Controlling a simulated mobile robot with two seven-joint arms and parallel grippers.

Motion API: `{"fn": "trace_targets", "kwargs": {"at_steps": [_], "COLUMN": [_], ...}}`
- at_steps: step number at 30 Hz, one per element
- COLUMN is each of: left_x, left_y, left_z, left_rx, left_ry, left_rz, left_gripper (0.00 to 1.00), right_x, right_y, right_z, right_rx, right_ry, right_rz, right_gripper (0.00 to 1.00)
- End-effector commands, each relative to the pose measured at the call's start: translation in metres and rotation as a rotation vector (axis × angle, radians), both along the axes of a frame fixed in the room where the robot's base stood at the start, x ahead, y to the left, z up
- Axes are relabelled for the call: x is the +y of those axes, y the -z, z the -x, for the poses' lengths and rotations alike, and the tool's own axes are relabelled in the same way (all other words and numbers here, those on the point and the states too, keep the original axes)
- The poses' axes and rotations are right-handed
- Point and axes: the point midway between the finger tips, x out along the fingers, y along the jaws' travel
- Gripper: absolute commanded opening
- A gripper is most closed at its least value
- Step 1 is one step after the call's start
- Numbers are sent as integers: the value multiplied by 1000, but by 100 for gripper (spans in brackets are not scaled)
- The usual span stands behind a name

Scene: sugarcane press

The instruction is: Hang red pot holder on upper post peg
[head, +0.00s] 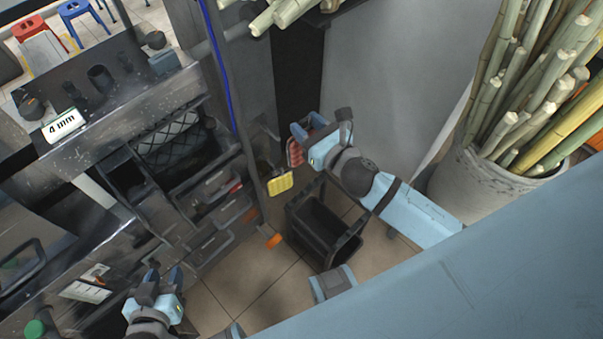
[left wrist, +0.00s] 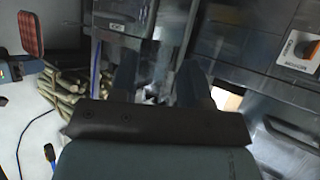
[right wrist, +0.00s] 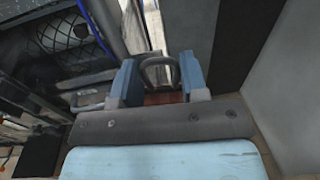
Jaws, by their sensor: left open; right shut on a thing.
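The red pot holder (head: 295,152) is held by my right gripper (head: 313,133), close to the right side of the dark post (head: 247,95). It also shows at the upper left of the left wrist view (left wrist: 31,34). In the right wrist view my right gripper (right wrist: 160,80) has a dark loop and a reddish-brown patch between its fingers. A yellow pot holder (head: 280,182) hangs by the post, lower than the red one. I cannot clearly make out the upper peg. My left gripper (head: 160,282) is open and empty near the drawers at lower left.
A black open bin (head: 325,228) stands on the floor below my right arm. A large pot (head: 480,185) of cane stalks stands at right. Drawers (head: 215,243) and a dark bench with a "4 mm" label (head: 64,125) are at left. A blue cable (head: 222,65) runs down the post.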

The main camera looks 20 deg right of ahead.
Motion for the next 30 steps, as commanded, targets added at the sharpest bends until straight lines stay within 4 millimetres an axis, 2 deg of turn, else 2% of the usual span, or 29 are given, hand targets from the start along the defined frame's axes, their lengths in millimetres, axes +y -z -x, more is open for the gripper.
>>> {"fn": "trace_targets", "kwargs": {"at_steps": [1,3,6,9,13,19,30], "left_x": [-1,-3,-5,-6,-7,-7,-7], "left_y": [27,38,49,55,57,55,56], "left_z": [-1,-2,-2,-3,-3,-3,-3], "left_rx": [-6,-11,-18,-22,-26,-26,-28], "left_ry": [2,3,6,8,9,9,9], "left_rz": [6,13,22,27,32,32,34], "left_gripper": [43,43,43,43,43,43,43], "right_x": [2,6,10,12,14,16,23], "right_y": [37,60,85,100,109,108,110], "right_z": [0,-1,-1,-1,-1,-5,-25], "right_rx": [-2,-4,-10,-14,-17,-19,-18], "right_ry": [-17,-42,-70,-90,-104,-107,-106], "right_rz": [-1,-4,-7,-9,-12,-13,-13], "right_gripper": [20,20,20,20,20,20,20]}}
